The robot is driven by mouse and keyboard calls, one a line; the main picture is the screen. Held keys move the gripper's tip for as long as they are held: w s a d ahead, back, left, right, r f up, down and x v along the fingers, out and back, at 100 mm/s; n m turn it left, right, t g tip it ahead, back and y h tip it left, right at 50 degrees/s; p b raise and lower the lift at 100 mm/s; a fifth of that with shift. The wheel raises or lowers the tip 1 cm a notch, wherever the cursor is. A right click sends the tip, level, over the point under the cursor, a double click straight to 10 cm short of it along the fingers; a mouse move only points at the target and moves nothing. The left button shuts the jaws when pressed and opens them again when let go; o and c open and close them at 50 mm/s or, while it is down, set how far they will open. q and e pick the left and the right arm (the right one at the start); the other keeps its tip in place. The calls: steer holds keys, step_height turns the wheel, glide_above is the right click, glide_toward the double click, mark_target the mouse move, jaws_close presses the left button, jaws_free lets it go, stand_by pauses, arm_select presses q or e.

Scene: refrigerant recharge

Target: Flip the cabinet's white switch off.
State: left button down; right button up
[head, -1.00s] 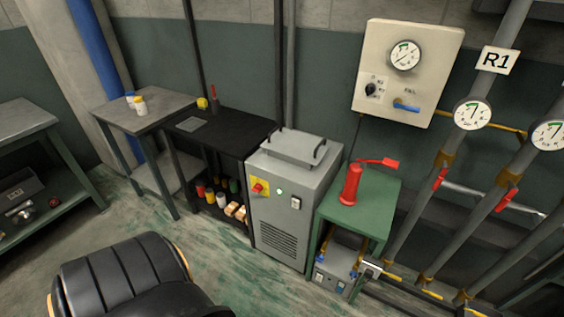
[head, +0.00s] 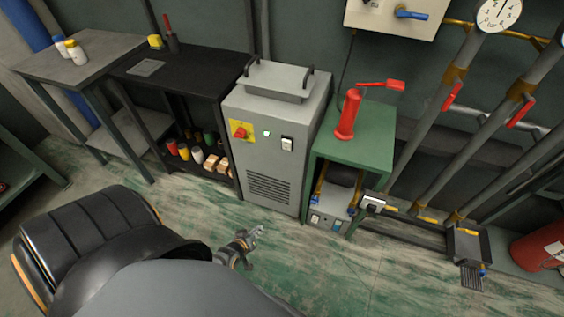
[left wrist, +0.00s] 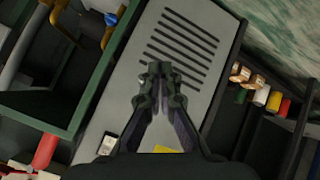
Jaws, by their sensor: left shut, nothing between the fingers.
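The grey cabinet (head: 277,120) stands in the middle of the head view, upright on the floor. Its white switch (head: 287,144) is on the upper right of its front; its position is too small to tell. My right gripper is not in view.
A red rotary knob on a yellow plate (head: 240,131) and a lit green lamp (head: 266,133) sit left of the switch. A green stand (head: 363,147) with a red jack (head: 348,115) is close on the right. A black shelf (head: 186,75) adjoins the left. The floor in front is clear.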

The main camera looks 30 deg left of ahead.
mark_target(285, 144)
arm_select(q)
steer(key=w+r+n+t+b, duration=0.3)
steer(key=w+n+t+b, duration=0.1)
steer(key=w, duration=0.3)
steer(key=w+a+r+n+t+y+b, duration=0.1)
steer(key=r+n, duration=0.3)
steer(key=r, duration=0.4)
steer(key=w+r+n+t+y+b, duration=0.2)
steer(key=w+r+n+t+b, duration=0.1)
steer(key=r, duration=0.5)
steer(key=shift+w+a+r+n+t+y+b, duration=0.15)
steer(key=shift+a+r+n+t+y+b, duration=0.25)
steer(key=shift+n+b, duration=0.45)
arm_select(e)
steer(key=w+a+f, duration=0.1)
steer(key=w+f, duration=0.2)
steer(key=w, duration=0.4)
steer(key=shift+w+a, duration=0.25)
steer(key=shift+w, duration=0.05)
arm_select(q)
steer(key=shift+f, duration=0.15)
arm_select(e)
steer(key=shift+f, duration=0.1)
